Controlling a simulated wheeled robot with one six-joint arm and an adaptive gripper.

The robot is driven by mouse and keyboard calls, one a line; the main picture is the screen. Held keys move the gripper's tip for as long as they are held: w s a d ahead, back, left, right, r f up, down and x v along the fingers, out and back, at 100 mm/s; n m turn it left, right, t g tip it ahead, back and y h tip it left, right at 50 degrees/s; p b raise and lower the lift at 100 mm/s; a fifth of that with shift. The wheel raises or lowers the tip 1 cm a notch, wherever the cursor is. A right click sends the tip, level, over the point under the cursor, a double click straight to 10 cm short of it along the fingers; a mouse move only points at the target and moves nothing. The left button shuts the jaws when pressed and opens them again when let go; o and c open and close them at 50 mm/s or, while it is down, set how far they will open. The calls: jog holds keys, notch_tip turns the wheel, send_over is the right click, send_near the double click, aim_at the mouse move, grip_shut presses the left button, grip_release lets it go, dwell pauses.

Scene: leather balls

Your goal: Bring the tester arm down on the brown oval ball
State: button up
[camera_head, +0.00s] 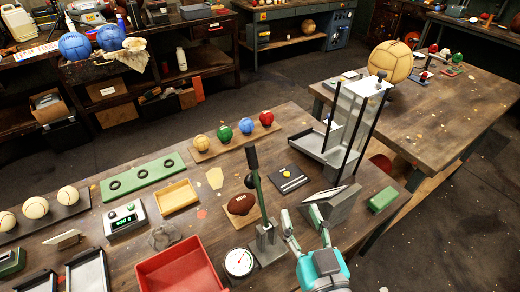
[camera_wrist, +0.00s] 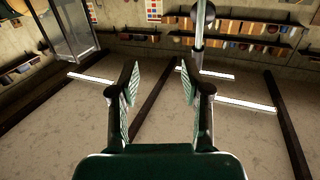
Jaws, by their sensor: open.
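The brown oval ball (camera_head: 241,204) lies on a small wooden plate on the front workbench. Beside it stands the tester, a grey metal base (camera_head: 267,243) with a tall green arm and a black-knobbed handle (camera_head: 252,158). The tester arm stands nearly upright, with its knob up and clear of the ball. My gripper (camera_head: 305,224) is to the right of the tester, apart from the arm. In the wrist view my gripper (camera_wrist: 160,78) is open, with nothing between the fingers. A post (camera_wrist: 199,25) shows beyond the right finger; I cannot tell what it is. The ball is not in the wrist view.
A round dial gauge (camera_head: 239,262) and a red tray (camera_head: 180,271) stand in front of the tester. A tilted grey stand (camera_head: 334,203) is close beside my gripper. A tall metal chute (camera_head: 345,125) rises behind. A green block (camera_head: 383,200) lies at right.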

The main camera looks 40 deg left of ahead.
aim_at(252, 155)
jog(key=s+a+r+n+g+y, duration=0.1)
jog(key=a+r+n+g+y, duration=0.15)
jog(key=a+r, duration=0.35)
jog(key=x, duration=1)
jog(key=shift+a+r, duration=0.15)
jog(key=shift+a, duration=0.15)
grip_shut()
